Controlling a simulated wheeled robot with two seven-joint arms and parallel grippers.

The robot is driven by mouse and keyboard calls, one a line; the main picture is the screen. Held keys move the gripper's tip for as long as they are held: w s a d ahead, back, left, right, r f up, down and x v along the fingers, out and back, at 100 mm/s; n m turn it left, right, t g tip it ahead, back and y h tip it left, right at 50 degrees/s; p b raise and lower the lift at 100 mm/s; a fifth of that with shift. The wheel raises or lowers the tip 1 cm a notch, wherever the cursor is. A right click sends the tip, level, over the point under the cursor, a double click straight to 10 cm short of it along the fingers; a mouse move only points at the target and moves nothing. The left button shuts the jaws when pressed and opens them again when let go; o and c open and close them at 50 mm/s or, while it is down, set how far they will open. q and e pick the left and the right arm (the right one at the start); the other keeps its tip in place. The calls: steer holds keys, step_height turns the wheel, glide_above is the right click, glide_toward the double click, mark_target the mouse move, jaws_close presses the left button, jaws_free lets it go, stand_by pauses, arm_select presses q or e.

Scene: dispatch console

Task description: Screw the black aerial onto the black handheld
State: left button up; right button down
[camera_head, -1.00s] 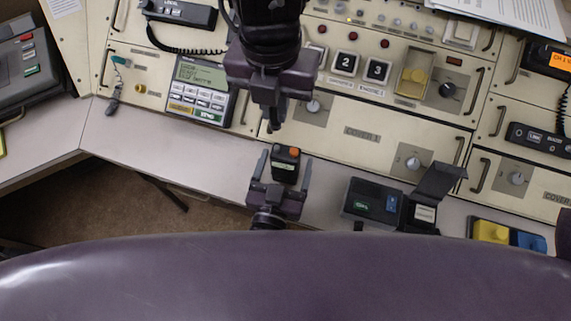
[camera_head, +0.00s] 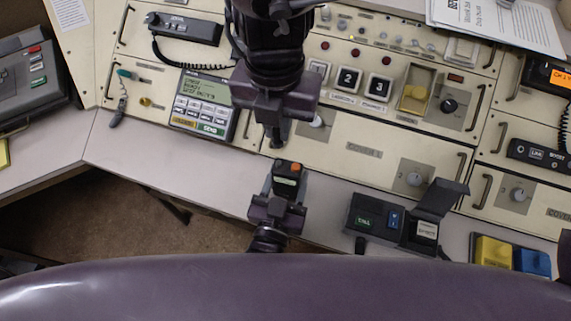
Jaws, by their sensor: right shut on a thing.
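The black handheld (camera_head: 288,178), with an orange mark on its top, is on the grey desk ledge near the middle. My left gripper (camera_head: 286,190), the lower one, has its fingers close against both sides of the handheld. My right gripper (camera_head: 277,136), the upper one, points down just above the handheld with its fingers together. It is shut on a small dark thing that seems to be the black aerial; the fingers and wrist hide most of it. A gap shows between the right fingertips and the handheld.
The console panel (camera_head: 352,150) with drawer handles and knobs rises behind. A keypad unit (camera_head: 203,103) is to the left. A black box with an open lid (camera_head: 377,218) and yellow and blue blocks (camera_head: 493,250) stand to the right. The ledge (camera_head: 140,150) to the left is clear.

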mark_target(278, 140)
steer(key=shift+f, duration=2.1)
steer(key=shift+f, duration=0.15)
steer(key=shift+f, duration=0.75)
